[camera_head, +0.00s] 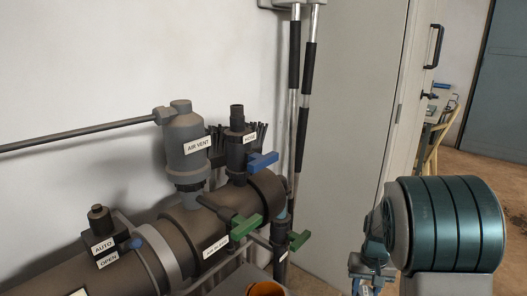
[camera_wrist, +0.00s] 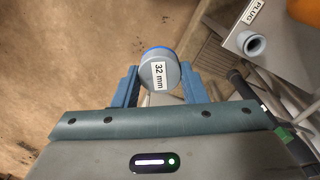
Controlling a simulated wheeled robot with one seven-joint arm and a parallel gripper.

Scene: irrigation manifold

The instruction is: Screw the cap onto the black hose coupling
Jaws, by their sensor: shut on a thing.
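The cap (camera_wrist: 160,72) is a round grey piece with a blue rim and a "32 mm" label. My gripper (camera_wrist: 158,82) is shut on it, with one blue finger on each side. In the head view my gripper (camera_head: 372,270) is low at the right, beside the wrist housing, and I cannot make out the cap there. The black hose coupling (camera_head: 237,152) stands upright on top of the brown pipe, with a narrower open-looking top and a label that seems to read "HOSE". My gripper is well to the right of it and apart from it.
The grey air vent (camera_head: 187,140) stands left of the coupling. A blue lever (camera_head: 263,160) and green levers (camera_head: 245,227) stick out nearby. A grey plate labelled "PLUG" (camera_wrist: 285,60) carries a grey socket (camera_wrist: 254,45). Bare floor (camera_wrist: 60,70) lies beneath my gripper.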

